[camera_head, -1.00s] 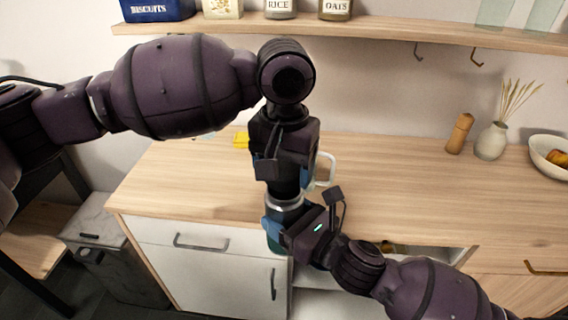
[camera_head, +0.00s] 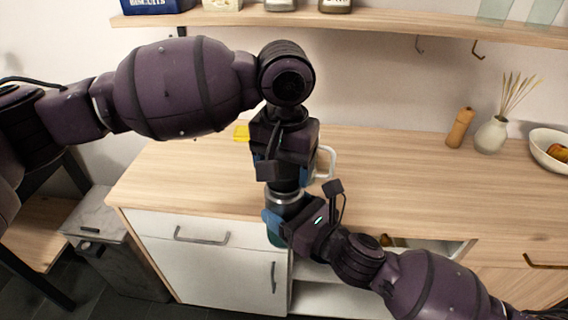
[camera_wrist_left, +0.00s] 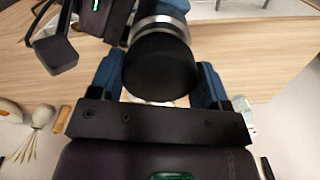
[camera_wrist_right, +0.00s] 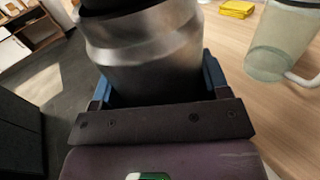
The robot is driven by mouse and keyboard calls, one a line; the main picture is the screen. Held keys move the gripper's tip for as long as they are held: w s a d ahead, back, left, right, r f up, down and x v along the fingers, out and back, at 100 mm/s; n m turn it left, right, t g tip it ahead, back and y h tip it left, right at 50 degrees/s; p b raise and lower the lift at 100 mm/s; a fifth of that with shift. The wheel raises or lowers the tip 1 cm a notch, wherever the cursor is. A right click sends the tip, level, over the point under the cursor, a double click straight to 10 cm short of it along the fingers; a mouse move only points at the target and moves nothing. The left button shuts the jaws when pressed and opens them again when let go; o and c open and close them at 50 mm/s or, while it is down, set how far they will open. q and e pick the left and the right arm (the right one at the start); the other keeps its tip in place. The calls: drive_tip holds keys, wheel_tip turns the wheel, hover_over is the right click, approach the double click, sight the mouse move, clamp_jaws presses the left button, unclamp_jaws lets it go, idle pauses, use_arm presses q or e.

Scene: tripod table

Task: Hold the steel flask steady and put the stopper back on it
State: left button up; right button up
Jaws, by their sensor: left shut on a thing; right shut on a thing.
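The steel flask (camera_head: 285,198) stands upright over the counter's front edge, with a bright metal upper part. My right gripper (camera_head: 284,222) is shut on it from the front right; the right wrist view shows the flask's metal (camera_wrist_right: 145,48) between the blue fingers. My left gripper (camera_head: 284,184) is directly above, pointing down, shut on the black stopper. In the left wrist view the stopper (camera_wrist_left: 160,68) sits between the blue fingers, in line with the metal flask. The stopper is at the flask's mouth; I cannot tell whether it is seated.
A pale glass mug (camera_wrist_right: 283,42) stands on the counter (camera_head: 400,195) close behind the flask. A wooden mill (camera_head: 460,127), a vase (camera_head: 490,135) and a bowl (camera_head: 550,150) are at the right. A shelf (camera_head: 380,27) runs above.

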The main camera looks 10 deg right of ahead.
use_arm(q)
drive_tip(key=shift+f, duration=0.3)
